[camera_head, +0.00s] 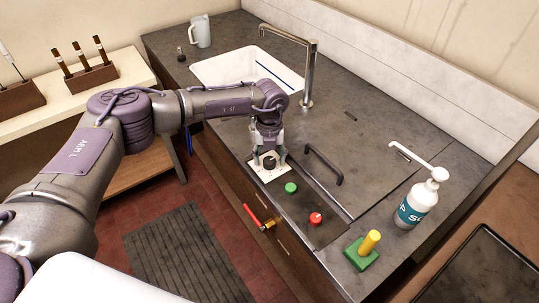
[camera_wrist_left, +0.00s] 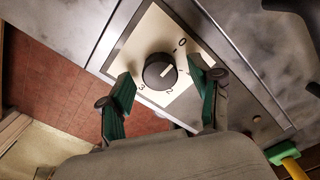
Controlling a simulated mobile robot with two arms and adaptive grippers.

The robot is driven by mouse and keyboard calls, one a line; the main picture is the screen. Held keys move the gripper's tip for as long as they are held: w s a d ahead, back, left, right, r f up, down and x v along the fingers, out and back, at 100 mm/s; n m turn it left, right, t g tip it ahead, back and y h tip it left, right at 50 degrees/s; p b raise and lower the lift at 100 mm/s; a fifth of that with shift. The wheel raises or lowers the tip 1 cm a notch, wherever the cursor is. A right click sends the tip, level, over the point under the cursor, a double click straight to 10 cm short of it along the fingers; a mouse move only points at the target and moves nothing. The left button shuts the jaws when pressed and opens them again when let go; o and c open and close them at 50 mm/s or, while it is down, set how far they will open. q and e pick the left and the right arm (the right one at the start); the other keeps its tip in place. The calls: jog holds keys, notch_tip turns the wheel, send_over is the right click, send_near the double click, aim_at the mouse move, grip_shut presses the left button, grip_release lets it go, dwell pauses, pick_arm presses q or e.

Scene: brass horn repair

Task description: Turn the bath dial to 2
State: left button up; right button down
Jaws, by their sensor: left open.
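The bath dial is a round black knob (camera_head: 269,164) on a white plate (camera_head: 267,177) set in the grey counter. In the left wrist view the dial (camera_wrist_left: 159,71) has a white pointer mark aimed to the upper right. The digits 0, 2 and 3 show around it; 2 is just below the knob. My left gripper (camera_head: 269,154) points down over the dial. Its green-padded fingers (camera_wrist_left: 163,82) are open on either side of the knob, with a visible gap in the picture. Part of the scale is hidden behind the right finger. My right gripper is not in view.
A green button (camera_head: 291,188) and a red knob (camera_head: 315,218) sit beside the dial plate. A dark handle (camera_head: 324,165) stands up from the counter nearby. A red-handled valve (camera_head: 258,219) sticks out at the front. A white bottle (camera_head: 417,203) and green block (camera_head: 361,254) stand right.

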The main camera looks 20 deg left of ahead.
pick_arm(q)
jog(key=shift+f, duration=0.1)
jog(key=c, duration=1.1)
